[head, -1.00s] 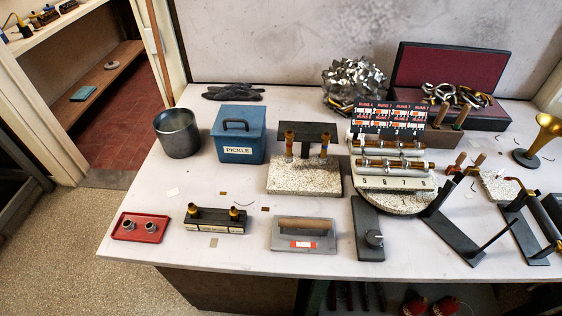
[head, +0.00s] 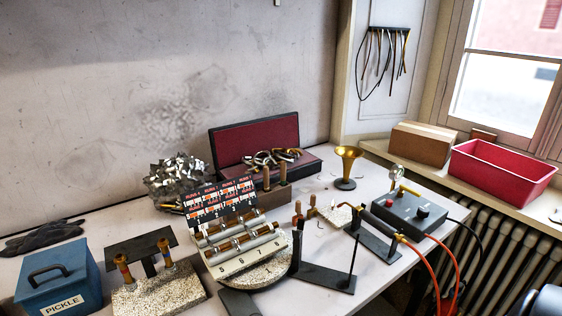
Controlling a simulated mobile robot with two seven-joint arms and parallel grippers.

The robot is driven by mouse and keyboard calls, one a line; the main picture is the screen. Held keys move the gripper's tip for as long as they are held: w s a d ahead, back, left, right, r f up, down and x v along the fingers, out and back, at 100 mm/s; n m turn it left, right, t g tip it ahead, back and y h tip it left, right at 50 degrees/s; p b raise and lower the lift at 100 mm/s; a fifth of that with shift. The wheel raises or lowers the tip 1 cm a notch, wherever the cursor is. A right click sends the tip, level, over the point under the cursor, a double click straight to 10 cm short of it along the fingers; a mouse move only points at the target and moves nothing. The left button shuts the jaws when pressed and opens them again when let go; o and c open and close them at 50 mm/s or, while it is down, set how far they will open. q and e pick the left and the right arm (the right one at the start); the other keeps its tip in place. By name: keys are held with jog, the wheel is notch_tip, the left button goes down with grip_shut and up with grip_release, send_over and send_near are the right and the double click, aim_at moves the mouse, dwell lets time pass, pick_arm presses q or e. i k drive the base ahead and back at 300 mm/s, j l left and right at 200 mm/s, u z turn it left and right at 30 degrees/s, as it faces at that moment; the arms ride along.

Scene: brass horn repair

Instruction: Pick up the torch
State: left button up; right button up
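The torch (head: 384,222) is at the right end of the bench in the head view. It has a dark handle and a thin nozzle pointing left toward a small pale block, with a small bright spot near the tip. It rests on a black angled stand (head: 378,247). Orange hoses (head: 446,262) run from its rear end down over the bench's right edge. Neither of my grippers is in view, and nothing is seen touching the torch.
A grey control box (head: 408,213) stands right behind the torch. Another black stand (head: 325,277) with an upright rod is to its left. A brass bell (head: 347,168) stands behind. A red bin (head: 502,174) and a cardboard box (head: 423,145) sit on the window sill.

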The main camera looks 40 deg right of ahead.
aim_at(386, 229)
jog(key=z, duration=1.85)
